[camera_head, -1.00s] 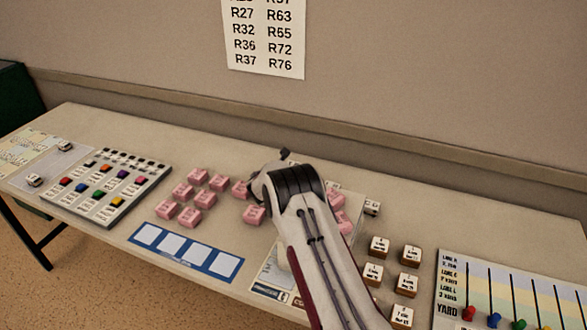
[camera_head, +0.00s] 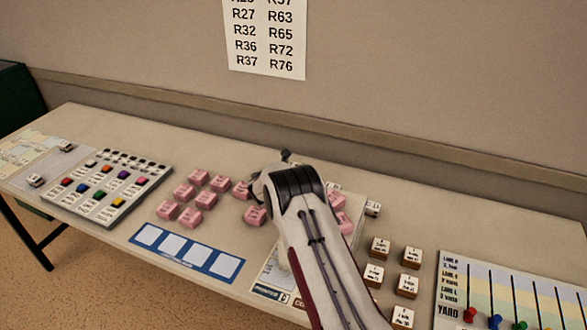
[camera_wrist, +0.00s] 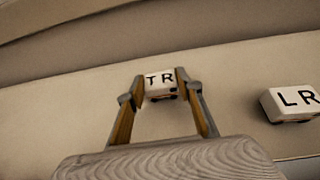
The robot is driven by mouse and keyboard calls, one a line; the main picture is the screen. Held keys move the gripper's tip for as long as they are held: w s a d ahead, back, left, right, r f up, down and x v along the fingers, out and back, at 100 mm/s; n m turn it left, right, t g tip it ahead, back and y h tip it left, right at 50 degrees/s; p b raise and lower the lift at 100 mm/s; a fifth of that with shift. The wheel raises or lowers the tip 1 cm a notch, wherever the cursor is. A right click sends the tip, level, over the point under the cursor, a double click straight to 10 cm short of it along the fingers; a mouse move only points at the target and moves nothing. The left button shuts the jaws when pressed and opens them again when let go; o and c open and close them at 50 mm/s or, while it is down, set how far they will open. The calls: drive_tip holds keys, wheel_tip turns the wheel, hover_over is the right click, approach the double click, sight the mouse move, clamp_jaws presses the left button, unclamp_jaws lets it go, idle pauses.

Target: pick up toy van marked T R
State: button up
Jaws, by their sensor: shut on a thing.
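The white toy van marked T R (camera_wrist: 160,82) is between the fingertips of my gripper (camera_wrist: 160,88) in the wrist view. Both fingers touch its sides, so the gripper is shut on it. The van's dark wheels show along its lower edge. Whether it rests on the table or is clear of it, I cannot tell. In the head view my arm hides the gripper and this van.
A white van marked L R (camera_wrist: 293,104) stands to the right in the wrist view. The head view shows pink blocks (camera_head: 194,217), a button panel (camera_head: 103,190), brown-based white blocks (camera_head: 374,274), a blue-framed strip (camera_head: 187,250) and a yard board (camera_head: 500,290).

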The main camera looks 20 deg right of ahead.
drive_tip(key=shift+r, duration=0.1)
wheel_tip(320, 180, up, 18)
idle(0.8)
idle(0.5)
